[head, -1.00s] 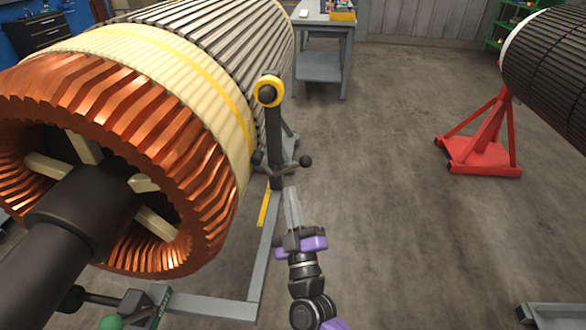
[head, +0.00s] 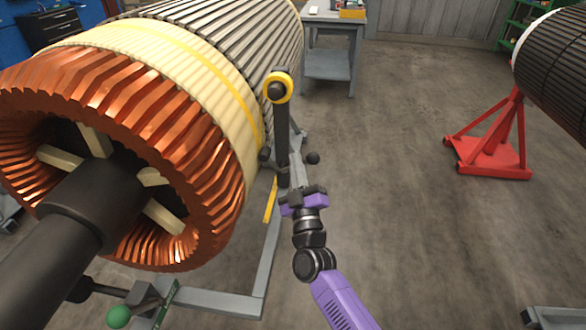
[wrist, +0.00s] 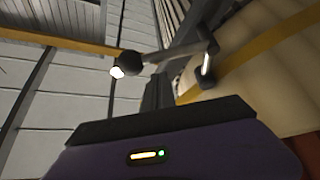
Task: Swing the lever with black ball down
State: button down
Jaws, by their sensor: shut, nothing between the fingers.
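The lever's black ball (head: 312,158) sticks out to the right of the dark upright post of the rotor stand. In the wrist view the black ball (wrist: 130,62) sits on a thin bar, just above and left of my fingertips. Another dark knob (head: 265,155) shows at the post's left side. My gripper (head: 294,182) is shut and empty, just below the ball in the head view. Its fingers (wrist: 157,88) also show in the wrist view, pointing toward the lever. I cannot tell whether they touch it.
The large copper-wound rotor (head: 130,150) fills the left. A green ball handle (head: 118,317) is at lower left. The grey stand's base rail (head: 268,260) runs along the floor. A red stand (head: 490,150) is at right, a grey table (head: 330,60) behind. The floor between is clear.

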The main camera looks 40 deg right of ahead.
jog(key=shift+s+d+f, duration=0.25)
jog(key=shift+d+f, duration=0.15)
jog(key=shift+f, duration=0.25)
jog(key=shift+s+d+f+m+h+b, duration=0.15)
jog(key=shift+f+m+h+b, duration=0.1)
jog(key=shift+m+h+b, duration=0.35)
jog(key=shift+s+d+f+m+g+h+b, duration=0.15)
jog(key=shift+f+m+g+h+b, duration=0.6)
jog(key=shift+m, duration=1)
jog(key=shift+s+d+f+m+g+h+b, duration=0.15)
jog(key=shift+f+m+g+h+b, duration=0.45)
jog(key=shift+m+h, duration=0.85)
jog(key=shift+s+d+f+m+g+h+b, duration=0.2)
jog(key=shift+f+m+g+h+b, duration=0.5)
jog(key=shift+m, duration=1.4)
jog(key=shift+a+r+g, duration=0.1)
jog(key=shift+r+g, duration=0.05)
jog(key=shift+g, duration=0.2)
